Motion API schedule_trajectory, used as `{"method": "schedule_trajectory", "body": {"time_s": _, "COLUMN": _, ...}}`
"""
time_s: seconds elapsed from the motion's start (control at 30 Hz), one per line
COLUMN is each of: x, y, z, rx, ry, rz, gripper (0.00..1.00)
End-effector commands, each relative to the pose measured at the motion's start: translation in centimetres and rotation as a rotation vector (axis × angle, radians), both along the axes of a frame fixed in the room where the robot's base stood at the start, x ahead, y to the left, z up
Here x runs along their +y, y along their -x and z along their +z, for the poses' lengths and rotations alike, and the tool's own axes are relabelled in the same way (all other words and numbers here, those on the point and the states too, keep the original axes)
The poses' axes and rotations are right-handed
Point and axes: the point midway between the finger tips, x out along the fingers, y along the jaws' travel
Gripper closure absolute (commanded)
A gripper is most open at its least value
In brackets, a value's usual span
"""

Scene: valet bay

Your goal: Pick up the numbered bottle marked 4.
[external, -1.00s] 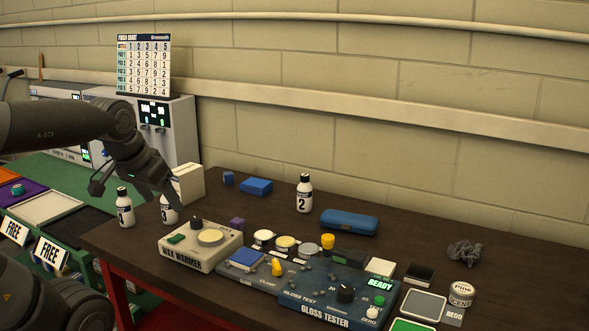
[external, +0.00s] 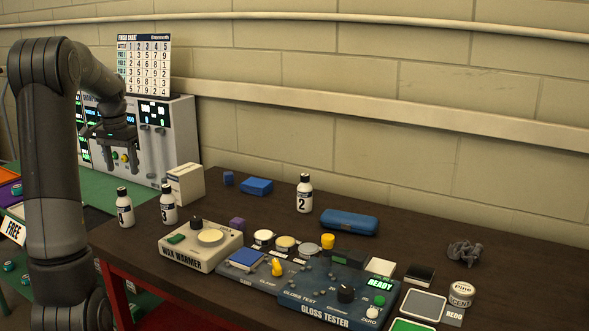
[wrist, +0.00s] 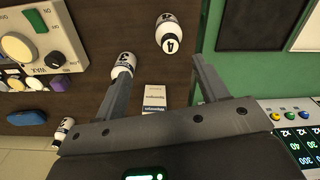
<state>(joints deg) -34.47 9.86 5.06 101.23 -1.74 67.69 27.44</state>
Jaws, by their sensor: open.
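The bottle marked 4 (wrist: 169,35) is white with a black cap and shows in the wrist view beyond my fingertips, near the brown table's edge. In the external view it is the leftmost bottle (external: 124,208), standing upright; its number is hard to read there. Bottle 3 (external: 168,205) stands just right of it and bottle 2 (external: 304,194) farther right. Both also show in the wrist view, bottle 3 (wrist: 123,64) beside my left finger. My gripper (external: 122,168) is open and empty, pointing down above and behind the bottles. Its spread fingers (wrist: 161,68) also show in the wrist view.
A white box (external: 187,184) stands behind bottle 3. The wax warmer (external: 200,246) and gloss tester (external: 325,292) are in front to the right. A control machine (external: 165,140) stands behind my gripper. A green surface (wrist: 232,70) adjoins the table.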

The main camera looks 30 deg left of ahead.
Motion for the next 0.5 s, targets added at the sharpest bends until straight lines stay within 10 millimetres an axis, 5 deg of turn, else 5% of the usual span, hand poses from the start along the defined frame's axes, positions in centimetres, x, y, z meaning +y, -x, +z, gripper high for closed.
{"method": "schedule_trajectory", "body": {"time_s": 0.17, "x": 2.4, "y": 0.1, "z": -1.2, "rx": 0.023, "ry": 0.014, "rz": 0.012, "gripper": 0.34}}
{"method": "schedule_trajectory", "body": {"time_s": 0.5, "x": 2.4, "y": 0.1, "z": -5.9, "rx": 0.024, "ry": 0.015, "rz": 0.012, "gripper": 0.34}}
